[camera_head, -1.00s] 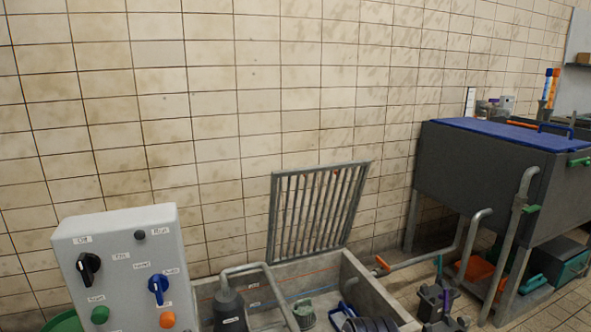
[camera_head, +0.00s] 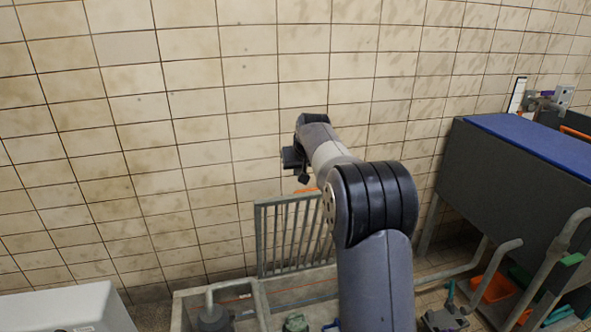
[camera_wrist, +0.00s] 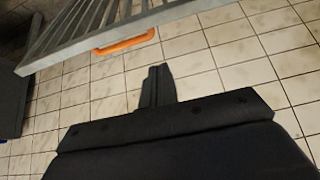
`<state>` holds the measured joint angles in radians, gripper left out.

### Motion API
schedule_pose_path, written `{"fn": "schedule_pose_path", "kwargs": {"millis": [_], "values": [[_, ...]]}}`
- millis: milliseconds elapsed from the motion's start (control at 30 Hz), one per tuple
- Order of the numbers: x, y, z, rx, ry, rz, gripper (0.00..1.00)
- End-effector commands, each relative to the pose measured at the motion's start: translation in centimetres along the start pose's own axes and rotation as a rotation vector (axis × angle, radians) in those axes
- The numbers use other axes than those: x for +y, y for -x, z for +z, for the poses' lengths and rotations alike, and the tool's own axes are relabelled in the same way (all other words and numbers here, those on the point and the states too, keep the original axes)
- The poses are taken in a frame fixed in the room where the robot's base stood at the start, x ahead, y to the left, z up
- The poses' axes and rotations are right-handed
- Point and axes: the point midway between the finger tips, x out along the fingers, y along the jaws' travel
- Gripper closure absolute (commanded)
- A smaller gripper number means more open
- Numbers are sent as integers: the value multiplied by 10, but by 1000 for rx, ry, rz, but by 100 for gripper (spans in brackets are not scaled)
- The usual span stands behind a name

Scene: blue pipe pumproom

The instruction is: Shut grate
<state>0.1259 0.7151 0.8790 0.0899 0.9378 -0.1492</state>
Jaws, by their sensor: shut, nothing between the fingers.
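The grey barred grate (camera_head: 259,240) stands raised and open at the back of the concrete pit, close to the tiled wall, partly hidden by my arm in the head view. Its orange handle (camera_head: 305,190) is at its top edge. In the wrist view the grate (camera_wrist: 160,16) crosses the top left, with the orange handle (camera_wrist: 125,41) on its near edge. My gripper (camera_head: 303,179) is above the grate's top edge, near the handle. In the wrist view my gripper (camera_wrist: 155,72) is shut and empty, its fingertips apart from the handle in the picture.
The concrete pit (camera_head: 180,305) with a grey pipe and bottle is below the grate. A grey control box (camera_head: 60,308) is at the lower left. A dark tank with a blue lid (camera_head: 535,140) stands on the right. The wall is close behind the grate.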

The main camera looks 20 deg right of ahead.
Motion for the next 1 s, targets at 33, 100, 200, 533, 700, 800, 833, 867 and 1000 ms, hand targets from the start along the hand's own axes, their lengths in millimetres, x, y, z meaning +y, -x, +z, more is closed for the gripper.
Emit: {"fn": "schedule_pose_path", "kwargs": {"millis": [33, 100, 200, 533, 700, 800, 833, 867, 1000], "values": [[1, 0, -6, 5, 2, 1, 100], [2, -2, -10, 10, 3, 2, 100], [2, -9, -10, 10, 4, 2, 100], [2, -68, -10, 9, 4, 1, 100], [2, -100, -10, 9, 5, 1, 100], [2, -99, -4, 13, 4, 2, 100], [2, -98, 0, 12, 4, 2, 100], [2, -97, 3, 13, 4, 2, 100], [3, -93, 15, 13, 4, 3, 100]]}}
